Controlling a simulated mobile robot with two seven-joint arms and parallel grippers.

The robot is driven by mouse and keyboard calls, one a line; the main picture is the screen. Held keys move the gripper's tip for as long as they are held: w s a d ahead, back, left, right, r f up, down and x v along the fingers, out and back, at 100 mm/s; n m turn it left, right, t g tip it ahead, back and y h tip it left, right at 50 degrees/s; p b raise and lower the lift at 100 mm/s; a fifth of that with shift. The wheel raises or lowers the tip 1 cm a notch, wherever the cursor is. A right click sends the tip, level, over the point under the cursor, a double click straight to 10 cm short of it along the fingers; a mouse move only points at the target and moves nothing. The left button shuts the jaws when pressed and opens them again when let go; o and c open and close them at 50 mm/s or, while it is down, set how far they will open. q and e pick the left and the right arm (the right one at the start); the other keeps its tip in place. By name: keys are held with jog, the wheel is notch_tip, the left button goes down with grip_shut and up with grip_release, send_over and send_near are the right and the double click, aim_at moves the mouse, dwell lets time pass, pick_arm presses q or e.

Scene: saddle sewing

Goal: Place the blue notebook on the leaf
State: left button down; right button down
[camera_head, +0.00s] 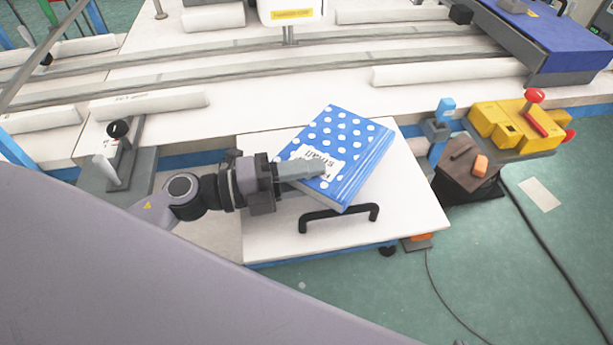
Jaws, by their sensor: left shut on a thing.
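The blue notebook (345,138) has white polka dots and a white label, and lies at an angle over the white leaf (405,207). The leaf is a flat panel with a black handle (340,213) near its front edge. My left gripper (312,168) reaches in from the left and is shut on the notebook at its left, label side. The fingers cover part of the label. I cannot tell whether the notebook rests on the leaf or is held just above it. My right gripper is not in view.
A yellow control box (500,128) with red knobs stands at the right. A black-knobbed lever (119,130) stands on the left. Behind are long rails and white rolls on the white machine table (225,115). The leaf is bare right of the notebook.

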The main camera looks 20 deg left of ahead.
pick_arm(q)
jog(key=shift+r, duration=0.15)
jog(key=shift+f, duration=0.3)
jog(key=c, duration=0.8)
grip_release()
jog(key=shift+o, duration=0.2)
jog(key=shift+r, duration=0.25)
jog(key=shift+s+a+f, duration=0.1)
jog(key=shift+a, duration=0.05)
jog(key=b+v, duration=0.2)
jog(key=v, duration=0.8)
jog(key=shift+v, duration=0.8)
